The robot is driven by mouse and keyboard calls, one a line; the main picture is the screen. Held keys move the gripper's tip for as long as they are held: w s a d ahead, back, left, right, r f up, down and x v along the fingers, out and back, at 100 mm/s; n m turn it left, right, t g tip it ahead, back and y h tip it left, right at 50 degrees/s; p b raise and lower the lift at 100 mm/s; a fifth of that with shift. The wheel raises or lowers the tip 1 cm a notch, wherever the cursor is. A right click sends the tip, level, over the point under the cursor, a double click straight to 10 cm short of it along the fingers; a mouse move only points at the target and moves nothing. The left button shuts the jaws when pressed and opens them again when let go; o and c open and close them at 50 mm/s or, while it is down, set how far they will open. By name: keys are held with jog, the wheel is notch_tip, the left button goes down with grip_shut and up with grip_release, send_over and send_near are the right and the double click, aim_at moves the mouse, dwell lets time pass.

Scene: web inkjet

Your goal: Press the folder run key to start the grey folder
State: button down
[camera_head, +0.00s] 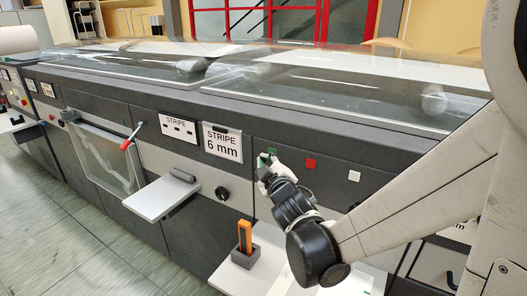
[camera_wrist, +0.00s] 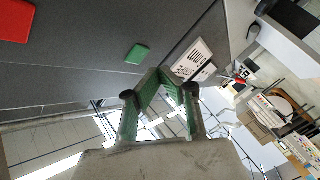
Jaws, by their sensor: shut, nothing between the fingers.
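A small flat green key (camera_head: 272,151) sits on the dark grey front panel of the long machine (camera_head: 310,150). It also shows in the wrist view (camera_wrist: 137,53), upper middle. No label by it can be read. My gripper (camera_head: 263,170) is right in front of the panel, close below the green key. In the wrist view my gripper's green fingers (camera_wrist: 162,76) are together at the tips and empty. The tips appear below and right of the key; I cannot tell how wide the gap to the panel is.
A red key (camera_head: 310,163) and a white key (camera_head: 354,176) sit to the right on the same panel. A "STRIPE 6 mm" sign (camera_head: 222,145) is to the left. Below are a black knob (camera_head: 222,193), a jutting grey shelf (camera_head: 162,197) and an orange item in a dark holder (camera_head: 245,240).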

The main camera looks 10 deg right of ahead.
jog(key=shift+s+a, duration=1.3)
jog(key=shift+s, duration=0.1)
jog(key=shift+d, duration=0.1)
jog(key=s+d+m+g+h, duration=0.3)
jog(key=s+d+m+g, duration=0.2)
jog(key=s+d+m, duration=0.35)
jog(key=s+f+m+g+y, duration=0.1)
jog(key=s+g, duration=0.1)
jog(key=s, duration=0.6)
jog(key=s+a+f+g+y, duration=0.1)
jog(key=s+f+g, duration=0.1)
jog(key=s, duration=0.6)
jog(key=shift+s+a+f+m+g, duration=0.2)
jog(key=shift+s+m+g, duration=0.2)
jog(key=shift+g, duration=0.2)
